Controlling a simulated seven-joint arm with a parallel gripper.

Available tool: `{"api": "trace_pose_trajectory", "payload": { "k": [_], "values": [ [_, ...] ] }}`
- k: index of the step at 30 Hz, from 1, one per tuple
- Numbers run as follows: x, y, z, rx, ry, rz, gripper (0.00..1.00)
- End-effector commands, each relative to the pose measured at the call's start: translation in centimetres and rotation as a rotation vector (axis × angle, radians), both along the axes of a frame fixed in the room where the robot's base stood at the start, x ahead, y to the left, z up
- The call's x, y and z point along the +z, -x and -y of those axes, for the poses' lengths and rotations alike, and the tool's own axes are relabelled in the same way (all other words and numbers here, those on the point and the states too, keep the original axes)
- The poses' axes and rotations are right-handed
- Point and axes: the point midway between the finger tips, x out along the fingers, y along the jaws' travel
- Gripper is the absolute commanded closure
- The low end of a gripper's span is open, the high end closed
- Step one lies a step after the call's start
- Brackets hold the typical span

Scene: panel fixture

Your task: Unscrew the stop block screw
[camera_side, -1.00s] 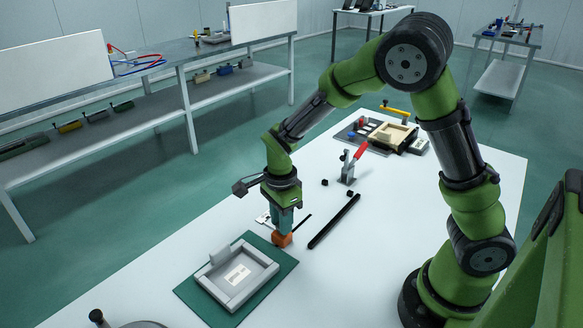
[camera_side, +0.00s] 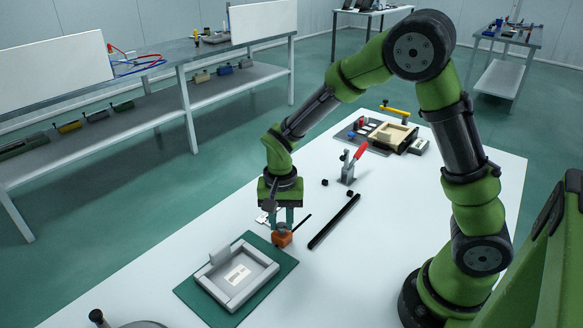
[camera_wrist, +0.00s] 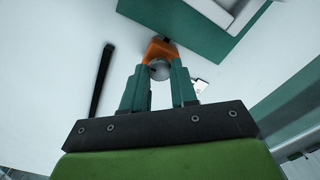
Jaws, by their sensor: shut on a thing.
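The orange stop block (camera_side: 281,241) stands on the white table just beyond the green mat's far right corner. In the wrist view the orange block (camera_wrist: 161,47) shows behind a round grey screw head (camera_wrist: 158,71). My gripper (camera_side: 283,229) points down over the block. In the wrist view my gripper's two green fingers (camera_wrist: 159,72) are closed on opposite sides of the screw head. The screw's shaft is hidden. A thin dark rod sticks out beside the block in the side view.
A grey frame fixture (camera_side: 213,288) sits on the green mat (camera_side: 270,293) at the front left. A long black bar (camera_side: 334,221) lies right of the block. A red-handled clamp (camera_side: 348,172) and small black pieces stand farther back. The table's right side is clear.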

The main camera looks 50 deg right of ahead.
Motion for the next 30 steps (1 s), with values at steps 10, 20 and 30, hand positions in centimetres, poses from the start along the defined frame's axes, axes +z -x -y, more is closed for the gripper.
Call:
{"api": "trace_pose_trajectory", "payload": {
  "k": [10,20,30],
  "values": [
    [0.06,-0.04,0.06,0.329,0.000,0.001,1.00],
    [0.05,-0.04,0.06,0.641,-0.001,0.001,1.00],
    [0.05,-0.04,0.02,0.965,0.000,0.001,1.00]
  ]
}}
